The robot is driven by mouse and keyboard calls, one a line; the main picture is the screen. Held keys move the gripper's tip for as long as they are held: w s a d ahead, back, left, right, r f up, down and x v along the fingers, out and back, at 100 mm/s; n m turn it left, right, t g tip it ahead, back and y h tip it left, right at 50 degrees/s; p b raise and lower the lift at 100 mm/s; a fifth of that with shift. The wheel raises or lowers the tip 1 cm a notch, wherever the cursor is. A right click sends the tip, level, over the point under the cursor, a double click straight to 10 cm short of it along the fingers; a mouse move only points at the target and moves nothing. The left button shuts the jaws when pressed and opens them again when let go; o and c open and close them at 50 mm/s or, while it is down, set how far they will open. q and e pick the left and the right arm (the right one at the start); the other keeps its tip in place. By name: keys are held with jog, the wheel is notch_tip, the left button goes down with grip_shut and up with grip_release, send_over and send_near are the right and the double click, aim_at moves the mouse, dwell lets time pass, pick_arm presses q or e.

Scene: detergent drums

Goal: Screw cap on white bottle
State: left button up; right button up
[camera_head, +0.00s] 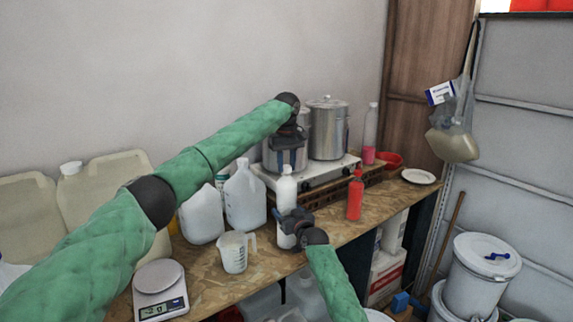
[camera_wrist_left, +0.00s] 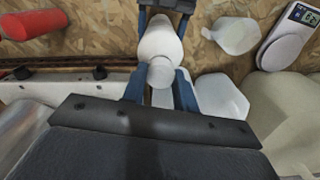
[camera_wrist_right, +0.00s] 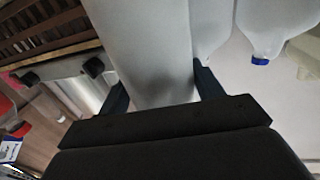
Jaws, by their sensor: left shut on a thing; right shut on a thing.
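The white bottle (camera_head: 286,196) stands upright on the wooden bench in front of the stove. My right gripper (camera_head: 290,226) is shut on its body, low down; the right wrist view shows the white bottle (camera_wrist_right: 150,45) between the fingers (camera_wrist_right: 163,92). My left gripper (camera_head: 287,163) points down from above, shut on the white cap (camera_wrist_left: 161,73) at the bottle's top. In the left wrist view the fingers (camera_wrist_left: 160,88) flank the cap, with the white bottle (camera_wrist_left: 160,38) beneath. Whether the threads are engaged is hidden.
White jugs (camera_head: 245,197) and a measuring jug (camera_head: 235,252) stand left of the bottle. A kitchen scale (camera_head: 160,289) is at the front left. A red bottle (camera_head: 355,198) stands to the right. Behind is a stove (camera_head: 330,172) with metal pots (camera_head: 327,130).

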pick_arm(q)
jog(key=m, duration=1.3)
jog(key=shift+m, duration=0.4)
jog(key=m, duration=1.3)
jog(key=shift+f, duration=0.1)
jog(key=o, duration=1.1)
jog(key=shift+r, duration=2.3)
jog(key=shift+c, duration=0.3)
